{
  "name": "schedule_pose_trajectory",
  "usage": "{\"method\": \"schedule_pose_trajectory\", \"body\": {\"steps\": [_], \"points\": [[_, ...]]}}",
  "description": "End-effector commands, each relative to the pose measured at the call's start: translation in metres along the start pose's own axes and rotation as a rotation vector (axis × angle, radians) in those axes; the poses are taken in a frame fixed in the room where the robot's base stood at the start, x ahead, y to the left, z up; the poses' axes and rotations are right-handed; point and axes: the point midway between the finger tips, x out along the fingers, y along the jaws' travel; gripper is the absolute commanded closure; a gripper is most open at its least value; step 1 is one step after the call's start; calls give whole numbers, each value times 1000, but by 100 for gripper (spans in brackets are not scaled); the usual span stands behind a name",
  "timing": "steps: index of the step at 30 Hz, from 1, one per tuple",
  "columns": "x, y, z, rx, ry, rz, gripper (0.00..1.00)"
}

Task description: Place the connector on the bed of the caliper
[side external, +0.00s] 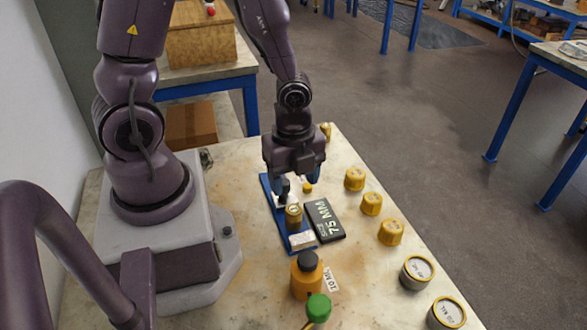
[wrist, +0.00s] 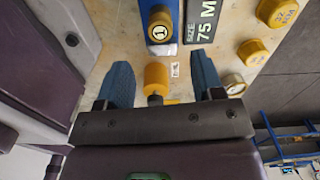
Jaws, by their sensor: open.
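The caliper is a long blue plate (side external: 272,203) on the table, with a dark upright part at its far end and a pale block (side external: 302,240) at its near end. A short yellow cylinder (side external: 293,215), apparently the connector, stands upright on the plate beside the pale block. In the wrist view its top (wrist: 158,28) carries a round mark, on the blue bed (wrist: 140,12). My gripper (side external: 297,183) is open, over the far half of the plate, apart from the cylinder. Its blue fingers (wrist: 163,80) have nothing gripped between them. The far end of the bed is partly hidden by my gripper.
A black "SIZE 75 MM" sign (side external: 324,220) lies right of the plate. An orange vessel with a black top (side external: 306,278) and a green-capped piece (side external: 319,307) stand in front.

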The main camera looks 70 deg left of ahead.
Motion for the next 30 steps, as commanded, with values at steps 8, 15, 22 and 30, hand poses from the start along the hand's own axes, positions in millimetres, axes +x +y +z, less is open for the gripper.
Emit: {"method": "schedule_pose_trajectory", "body": {"steps": [8, 15, 22, 30], "points": [[-23, -2, 1, -29, -9, -14, 39], [-95, -14, 9, -470, -37, -190, 39], [-184, 4, 5, -1063, 158, -359, 39], [-229, 32, 1, -1410, 381, -363, 39]]}}
